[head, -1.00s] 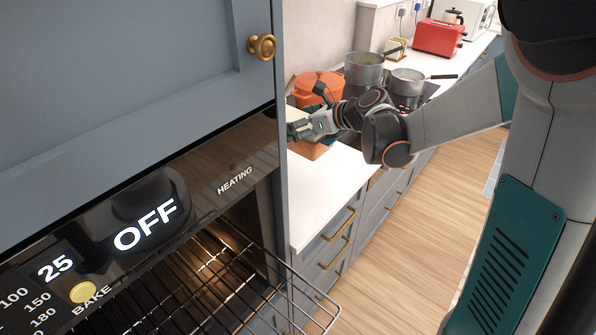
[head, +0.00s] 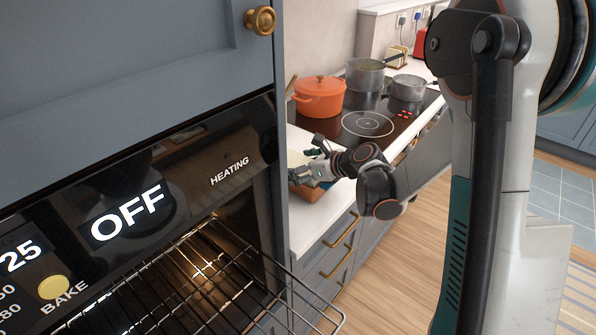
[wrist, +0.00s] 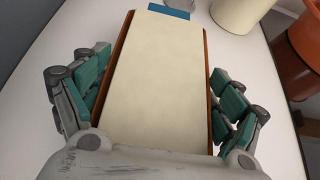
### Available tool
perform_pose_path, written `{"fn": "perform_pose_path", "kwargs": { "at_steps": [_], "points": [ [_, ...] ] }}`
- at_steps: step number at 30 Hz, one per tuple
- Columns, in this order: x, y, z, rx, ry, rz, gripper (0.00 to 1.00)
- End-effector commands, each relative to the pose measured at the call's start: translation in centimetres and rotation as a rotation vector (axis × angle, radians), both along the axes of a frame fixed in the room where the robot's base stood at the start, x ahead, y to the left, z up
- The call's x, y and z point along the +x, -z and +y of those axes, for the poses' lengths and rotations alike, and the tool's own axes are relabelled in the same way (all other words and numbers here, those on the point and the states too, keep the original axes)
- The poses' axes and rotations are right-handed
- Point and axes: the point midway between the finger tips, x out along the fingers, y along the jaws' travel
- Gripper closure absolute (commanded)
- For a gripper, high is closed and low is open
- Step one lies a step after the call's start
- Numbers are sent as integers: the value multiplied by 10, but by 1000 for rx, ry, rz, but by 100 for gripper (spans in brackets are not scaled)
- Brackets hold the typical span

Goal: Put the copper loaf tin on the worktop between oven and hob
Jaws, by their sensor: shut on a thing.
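The copper loaf tin shows in the wrist view as thin copper-brown sides (wrist: 208,72) around a flat cream top (wrist: 158,85). A small blue piece (wrist: 168,11) is at its far end. My gripper (wrist: 160,75) is shut on the tin, with teal-padded fingers on both long sides. In the head view my gripper (head: 308,174) and the tin (head: 305,192) are over the white worktop (head: 311,228), between the oven (head: 227,178) and the hob (head: 366,124). The tin is partly hidden by my gripper. I cannot tell whether it touches the worktop.
An orange lidded pot (head: 320,97) and two grey pans (head: 366,74) (head: 408,87) stand at the hob. A cream round object (wrist: 238,12) is beyond the tin. The oven rack (head: 250,290) sticks out at the front. Worktop nearer the front is clear.

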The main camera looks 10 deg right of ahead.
Motion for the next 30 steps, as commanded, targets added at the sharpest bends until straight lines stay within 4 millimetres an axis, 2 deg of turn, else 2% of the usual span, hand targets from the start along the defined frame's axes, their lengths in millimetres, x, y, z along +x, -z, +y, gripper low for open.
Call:
{"fn": "perform_pose_path", "kwargs": {
  "at_steps": [11, 12, 14, 30],
  "points": [
    [0, 6, 0, 1, 0, 0, 59],
    [0, 7, 0, 0, 0, 0, 11],
    [0, 6, 0, 0, 0, 0, 0],
    [-3, 0, -3, 0, 1, 0, 0]
  ]
}}
